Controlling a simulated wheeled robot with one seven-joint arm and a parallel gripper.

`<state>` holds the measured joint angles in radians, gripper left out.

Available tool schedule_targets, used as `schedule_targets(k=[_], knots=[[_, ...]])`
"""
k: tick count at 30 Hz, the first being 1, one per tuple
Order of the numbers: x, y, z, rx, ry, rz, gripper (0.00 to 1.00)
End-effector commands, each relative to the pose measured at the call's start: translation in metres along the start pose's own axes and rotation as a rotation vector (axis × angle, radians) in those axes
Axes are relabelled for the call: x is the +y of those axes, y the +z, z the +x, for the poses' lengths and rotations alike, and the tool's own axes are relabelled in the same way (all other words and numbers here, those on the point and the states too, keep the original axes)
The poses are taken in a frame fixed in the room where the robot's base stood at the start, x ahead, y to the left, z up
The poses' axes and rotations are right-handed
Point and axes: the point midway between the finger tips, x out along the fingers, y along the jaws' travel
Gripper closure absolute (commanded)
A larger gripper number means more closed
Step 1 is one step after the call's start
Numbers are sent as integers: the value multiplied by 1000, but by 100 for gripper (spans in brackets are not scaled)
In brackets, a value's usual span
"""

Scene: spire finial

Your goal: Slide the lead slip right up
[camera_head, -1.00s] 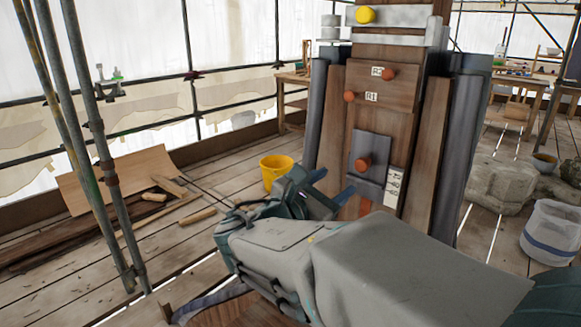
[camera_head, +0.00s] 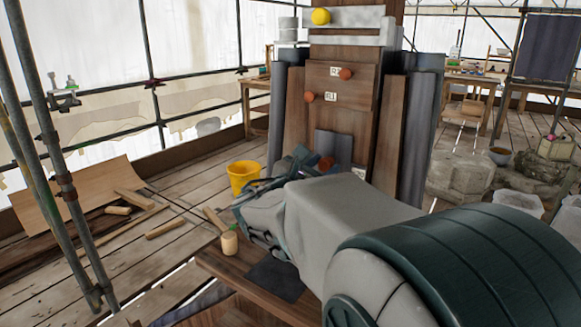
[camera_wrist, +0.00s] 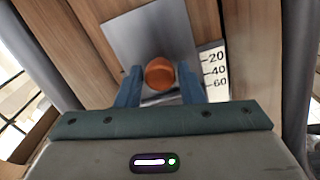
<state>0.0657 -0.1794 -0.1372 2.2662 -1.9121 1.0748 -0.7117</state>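The lead slip is a flat grey plate (camera_head: 333,144) on the lower front of the wooden post, with an orange-brown round knob (camera_head: 326,163). In the wrist view the plate (camera_wrist: 150,35) reaches up past the knob (camera_wrist: 159,73). My gripper (camera_wrist: 160,88) has its two blue fingers on either side of the knob. A narrow gap shows beside the knob, so the fingers look open around it. In the head view my gripper (camera_head: 308,162) is at the knob, partly hidden by my arm. A white scale (camera_wrist: 214,70) marked 20, 40, 60 is right of the plate.
Above the slip is a wooden panel (camera_head: 340,100) with two more orange knobs, labelled tags beside them. A yellow ball (camera_head: 320,16) sits at the top. A yellow bucket (camera_head: 243,178) stands left on the planks. Scaffold poles (camera_head: 62,180) rise at the left.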

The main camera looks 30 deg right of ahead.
Motion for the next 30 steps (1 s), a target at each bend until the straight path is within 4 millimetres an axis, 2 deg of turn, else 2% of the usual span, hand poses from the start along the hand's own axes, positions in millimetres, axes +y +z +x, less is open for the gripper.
schedule_targets(k=[1,3,10,19,28,29,30], knots=[[0,0,0,0,0,0,81],[0,0,0,0,0,0,100],[2,8,0,0,0,2,100],[14,52,0,-4,1,3,100],[15,54,0,-9,3,3,100],[15,54,0,-9,3,3,67],[15,54,0,-9,3,3,55]])
